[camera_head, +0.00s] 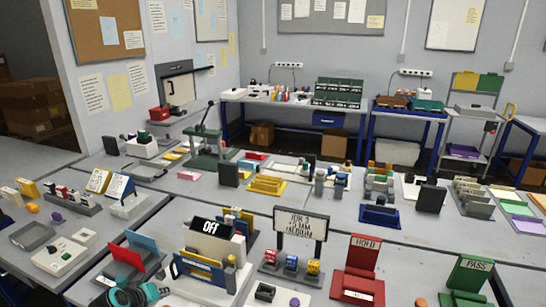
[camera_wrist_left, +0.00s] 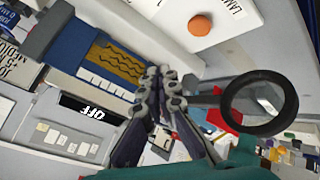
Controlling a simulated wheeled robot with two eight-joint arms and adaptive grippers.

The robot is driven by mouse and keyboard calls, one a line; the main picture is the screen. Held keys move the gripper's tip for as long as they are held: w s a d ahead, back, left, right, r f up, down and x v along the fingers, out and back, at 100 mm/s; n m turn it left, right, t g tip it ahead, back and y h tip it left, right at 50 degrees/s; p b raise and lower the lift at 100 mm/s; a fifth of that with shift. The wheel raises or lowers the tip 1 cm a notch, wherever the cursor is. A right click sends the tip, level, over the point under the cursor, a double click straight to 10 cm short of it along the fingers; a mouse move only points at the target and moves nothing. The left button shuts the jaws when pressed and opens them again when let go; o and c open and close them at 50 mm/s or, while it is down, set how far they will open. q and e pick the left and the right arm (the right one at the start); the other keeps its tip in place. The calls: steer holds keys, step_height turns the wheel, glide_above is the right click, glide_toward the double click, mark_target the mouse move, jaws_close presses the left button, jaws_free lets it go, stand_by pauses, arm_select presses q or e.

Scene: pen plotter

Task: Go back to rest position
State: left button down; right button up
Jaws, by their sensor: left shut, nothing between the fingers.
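In the head view, my left gripper (camera_head: 128,294), teal and dark, is low at the left, in front of the machine with the OFF display (camera_head: 209,227). In the left wrist view, its fingers (camera_wrist_left: 158,88) are closed together with nothing between them. The OFF display (camera_wrist_left: 95,113) shows upside down there, beside a blue plate with a yellow panel bearing dark wavy lines (camera_wrist_left: 112,60). The fingertips appear in front of the machine; I cannot tell the gap. My right gripper is not in view.
A black ring with a handle (camera_wrist_left: 230,103) shows right of the fingers in the wrist view. A JOB 3 sign (camera_head: 300,223), red HOLD stand (camera_head: 360,270) and green PASS stand (camera_head: 468,280) stand to the right.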

arm_select(q)
steer(key=s+d+r+m, duration=0.3)
steer(key=s+d, duration=0.6)
steer(key=s+d+r+m+g, duration=0.1)
steer(key=s+d+r+m, duration=0.3)
steer(key=s+d, duration=0.5)
steer(key=shift+d+r+m+g+y, duration=0.3)
steer(key=shift+d, duration=0.4)
